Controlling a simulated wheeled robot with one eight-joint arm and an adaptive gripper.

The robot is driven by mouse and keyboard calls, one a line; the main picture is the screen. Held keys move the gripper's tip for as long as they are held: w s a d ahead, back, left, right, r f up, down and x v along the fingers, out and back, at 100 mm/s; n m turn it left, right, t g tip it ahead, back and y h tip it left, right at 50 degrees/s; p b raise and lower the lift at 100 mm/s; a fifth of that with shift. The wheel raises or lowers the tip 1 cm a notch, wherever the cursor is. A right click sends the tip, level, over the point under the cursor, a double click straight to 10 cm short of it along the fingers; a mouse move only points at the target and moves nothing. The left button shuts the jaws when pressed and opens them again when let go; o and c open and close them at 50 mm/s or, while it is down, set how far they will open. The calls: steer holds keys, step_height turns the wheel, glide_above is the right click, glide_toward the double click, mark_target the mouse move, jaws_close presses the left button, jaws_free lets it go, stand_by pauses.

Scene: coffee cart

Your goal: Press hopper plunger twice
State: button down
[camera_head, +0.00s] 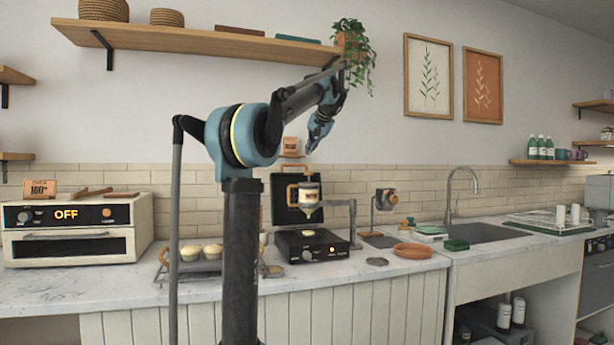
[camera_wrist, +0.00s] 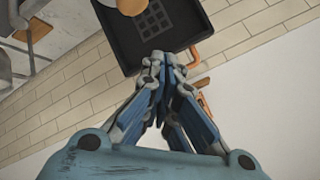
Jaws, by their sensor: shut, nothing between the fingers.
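The hopper (camera_head: 309,196) is a small cream-and-clear funnel on a grey side arm, above the waffle iron's base (camera_head: 311,246). Its top, where the plunger would be, is small and hard to make out against the iron's raised black lid. My gripper (camera_head: 309,151) hangs above the hopper, pointing down, fingers together and empty, clear of it. In the wrist view my gripper (camera_wrist: 165,62) has its blue fingers closed, in front of the black lid (camera_wrist: 185,38). A round tan piece (camera_wrist: 131,6), possibly the plunger's knob, is cut off at the top edge.
An oven (camera_head: 75,235) reading OFF stands at the left. A rack with pale buns (camera_head: 212,251) is left of the iron. A terracotta dish (camera_head: 412,251) and a sink (camera_head: 484,233) are to the right. A shelf (camera_head: 200,40) and hanging plant (camera_head: 354,52) are above.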

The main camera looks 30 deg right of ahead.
steer(key=shift+f, duration=2.6)
steer(key=shift+f, duration=0.15)
steer(key=shift+f, duration=0.2)
steer(key=shift+f, duration=0.7)
stand_by(0.5)
steer(key=shift+r, duration=1.1)
steer(key=shift+r, duration=2.55)
